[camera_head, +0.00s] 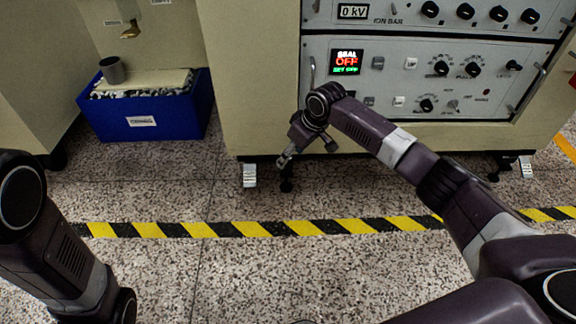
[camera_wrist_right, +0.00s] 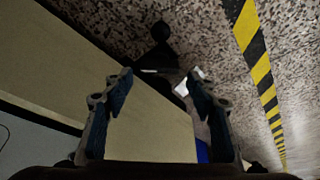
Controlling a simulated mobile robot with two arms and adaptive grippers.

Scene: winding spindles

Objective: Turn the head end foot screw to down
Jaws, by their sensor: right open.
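A dark foot screw (camera_head: 286,180) stands on the floor under the front edge of the cream cabinet, with a small white label (camera_head: 249,175) to its left. My right gripper (camera_head: 285,160) is low in front of the cabinet, near this foot and partly hiding its top. In the right wrist view, the right gripper (camera_wrist_right: 160,80) is open and empty. A dark foot with a round black end (camera_wrist_right: 160,32) shows beyond the fingertips. A second foot (camera_head: 493,172) with a white label (camera_head: 526,166) is at the cabinet's right. The label text is unreadable.
The cream cabinet (camera_head: 228,90) carries a control panel (camera_head: 400,105) reading "SEAL OFF". A blue bin (camera_head: 150,115) stands to the left. Yellow-black tape (camera_head: 270,229) crosses the speckled floor, which is clear in front. My left arm is at the lower left.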

